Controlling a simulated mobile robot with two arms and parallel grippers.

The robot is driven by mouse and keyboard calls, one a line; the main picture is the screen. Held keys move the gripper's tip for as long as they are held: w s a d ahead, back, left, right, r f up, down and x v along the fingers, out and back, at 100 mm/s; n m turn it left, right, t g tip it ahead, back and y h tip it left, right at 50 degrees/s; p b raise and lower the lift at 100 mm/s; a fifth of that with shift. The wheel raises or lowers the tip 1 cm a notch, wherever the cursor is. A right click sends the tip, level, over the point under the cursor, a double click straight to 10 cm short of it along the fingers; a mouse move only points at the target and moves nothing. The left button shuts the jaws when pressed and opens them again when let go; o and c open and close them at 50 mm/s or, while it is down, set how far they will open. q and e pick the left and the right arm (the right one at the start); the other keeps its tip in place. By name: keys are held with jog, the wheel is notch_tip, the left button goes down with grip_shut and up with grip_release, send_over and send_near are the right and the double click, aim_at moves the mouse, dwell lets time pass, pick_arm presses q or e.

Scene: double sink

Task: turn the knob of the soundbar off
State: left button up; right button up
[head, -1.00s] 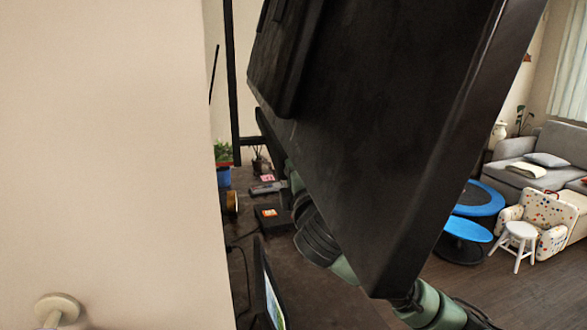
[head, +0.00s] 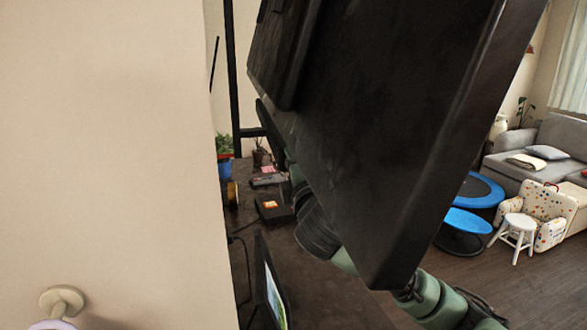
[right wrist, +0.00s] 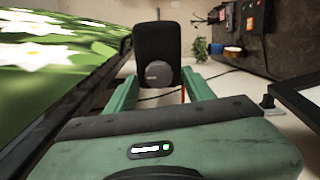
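A black upright speaker-like body, apparently the end of the soundbar (right wrist: 157,40), stands ahead of my right gripper in the right wrist view. A round grey knob (right wrist: 158,75) shows at its lower front. My right gripper (right wrist: 160,92) is open, with one green finger on each side of the knob and nothing visibly gripped. I cannot tell whether the fingers touch the knob. In the head view a big black panel hides the right gripper and the soundbar; only parts of my right arm show. My left gripper is not in view.
The large black panel (head: 385,140) fills the middle of the head view. A screen with white flowers (right wrist: 50,45) is close on the left in the wrist view. A dark tabletop (head: 325,290) holds small items and a potted plant (head: 224,160). A beige wall (head: 100,150) stands left.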

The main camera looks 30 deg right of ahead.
jog(key=b+v, duration=0.2)
jog(key=v, duration=0.6)
jog(key=shift+w, duration=0.1)
